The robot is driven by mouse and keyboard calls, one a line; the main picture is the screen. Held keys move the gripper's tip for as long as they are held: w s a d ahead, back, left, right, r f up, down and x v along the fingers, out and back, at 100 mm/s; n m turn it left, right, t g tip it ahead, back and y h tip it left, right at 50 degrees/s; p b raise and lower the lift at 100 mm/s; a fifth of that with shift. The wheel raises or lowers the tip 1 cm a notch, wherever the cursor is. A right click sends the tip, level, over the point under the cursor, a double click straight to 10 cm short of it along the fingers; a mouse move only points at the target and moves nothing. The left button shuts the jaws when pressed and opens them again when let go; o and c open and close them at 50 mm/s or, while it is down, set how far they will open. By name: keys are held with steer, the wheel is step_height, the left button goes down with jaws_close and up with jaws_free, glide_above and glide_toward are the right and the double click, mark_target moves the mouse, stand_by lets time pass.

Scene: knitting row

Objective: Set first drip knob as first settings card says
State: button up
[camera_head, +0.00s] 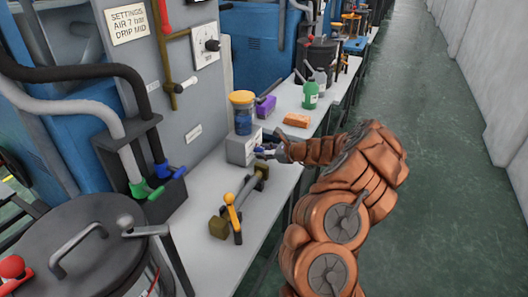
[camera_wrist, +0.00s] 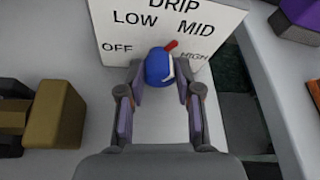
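The settings card (camera_head: 127,24) on the grey panel reads "AIR 7 bar, DRIP MID". The first drip box (camera_head: 238,149) is a light box on the bench under a blue jar with a yellow lid. In the wrist view its face (camera_wrist: 112,33) reads OFF, LOW, MID and HIGH around a blue drip knob (camera_wrist: 157,68). The knob's red pointer (camera_wrist: 171,45) points up and right, roughly towards MID. My gripper (camera_wrist: 158,80) is open, with a finger on each side of the knob. Gaps show beside the knob; contact is not clear.
A yellow-handled valve on a bar (camera_head: 232,215) lies on the bench left of my gripper. An orange block (camera_head: 297,120), a purple block (camera_head: 265,107) and a green bottle (camera_head: 311,95) stand farther along. The floor aisle to the right is clear.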

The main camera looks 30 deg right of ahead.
steer(key=o, duration=0.4)
steer(key=v, duration=1.2)
stand_by(0.4)
steer(key=shift+a, duration=0.1)
